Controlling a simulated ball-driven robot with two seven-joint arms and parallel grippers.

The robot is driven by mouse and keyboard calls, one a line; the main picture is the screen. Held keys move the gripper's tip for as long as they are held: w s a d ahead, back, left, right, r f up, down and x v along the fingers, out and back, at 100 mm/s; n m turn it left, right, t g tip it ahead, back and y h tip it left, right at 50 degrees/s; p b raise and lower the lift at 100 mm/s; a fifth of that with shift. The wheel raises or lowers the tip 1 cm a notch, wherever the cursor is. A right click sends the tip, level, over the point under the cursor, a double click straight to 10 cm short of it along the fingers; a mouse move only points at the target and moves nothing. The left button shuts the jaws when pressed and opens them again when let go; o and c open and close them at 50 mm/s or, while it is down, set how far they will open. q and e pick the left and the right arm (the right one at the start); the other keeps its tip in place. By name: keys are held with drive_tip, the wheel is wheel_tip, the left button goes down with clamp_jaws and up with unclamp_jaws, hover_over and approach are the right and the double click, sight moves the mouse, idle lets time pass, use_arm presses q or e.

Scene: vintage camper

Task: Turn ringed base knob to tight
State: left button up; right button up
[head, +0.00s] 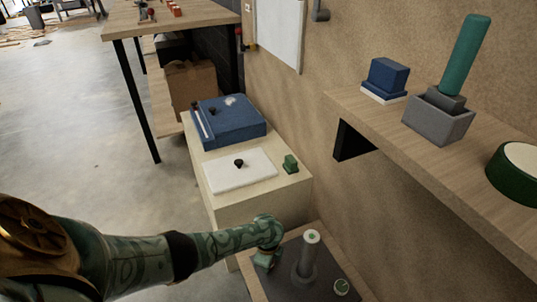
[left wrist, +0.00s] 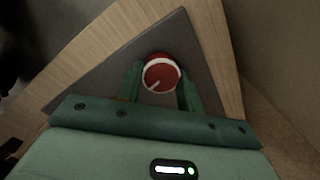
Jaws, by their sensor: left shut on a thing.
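In the head view my left gripper (head: 265,259) reaches down at the plate's left side and hides the red knob. My right gripper is not in view.
On the same plate stand a tall grey post (head: 306,258) and a green-and-white knob (head: 341,287), both right of my gripper. A low cabinet with a blue box (head: 232,122) and a white panel (head: 225,174) stands behind. A wall shelf (head: 408,130) overhangs at right.

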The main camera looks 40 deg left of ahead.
use_arm(q)
drive_tip(key=m, duration=0.2)
drive_tip(key=shift+s+a+f+m, duration=0.1)
drive_tip(key=shift+s+m, duration=0.05)
drive_tip(key=shift+m, duration=1.15)
drive_tip(key=m, duration=0.2)
drive_tip(key=shift+m+b, duration=0.4)
drive_tip(key=m, duration=0.2)
drive_tip(key=shift+a+m+b, duration=0.1)
drive_tip(key=shift+m+b, duration=0.2)
drive_tip(key=m+b, duration=0.1)
drive_tip(key=m, duration=0.2)
drive_tip(key=shift+m+h, duration=0.3)
drive_tip(key=shift+m, duration=0.4)
drive_tip(key=shift+m+b, duration=0.5)
drive_tip(key=shift+m, duration=1.1)
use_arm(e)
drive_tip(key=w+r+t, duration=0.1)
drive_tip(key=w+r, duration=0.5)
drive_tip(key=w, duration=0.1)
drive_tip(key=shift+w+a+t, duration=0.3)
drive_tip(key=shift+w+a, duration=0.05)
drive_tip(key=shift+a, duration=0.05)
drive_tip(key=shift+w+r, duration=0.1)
